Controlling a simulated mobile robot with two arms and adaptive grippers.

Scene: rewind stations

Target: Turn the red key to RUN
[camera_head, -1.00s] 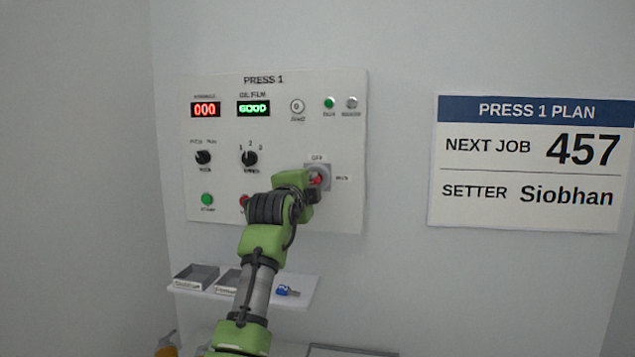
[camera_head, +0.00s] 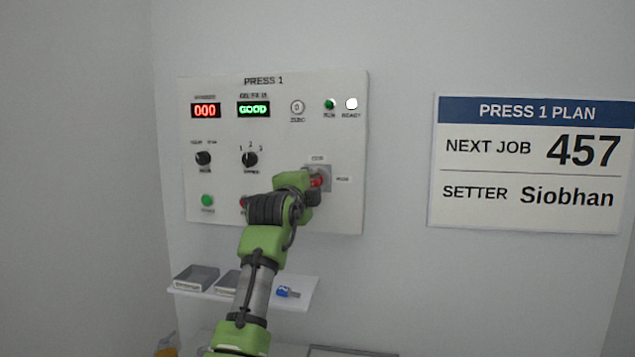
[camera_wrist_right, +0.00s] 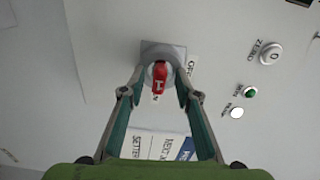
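The red key (camera_head: 317,181) sits in a lock on a grey plate (camera_head: 325,172) at the right of the PRESS 1 panel (camera_head: 225,185). In the right wrist view the red key (camera_wrist_right: 159,76) lies lengthwise toward the RUN label, with the OFF label off to its right side. My right gripper (camera_head: 314,185) is at the lock, partly covering it. My left gripper is not in view.
The READY lamp (camera_head: 351,104) is lit white; the green RUN lamp (camera_head: 329,104) looks dark. A plan sign (camera_head: 530,165) hangs at right.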

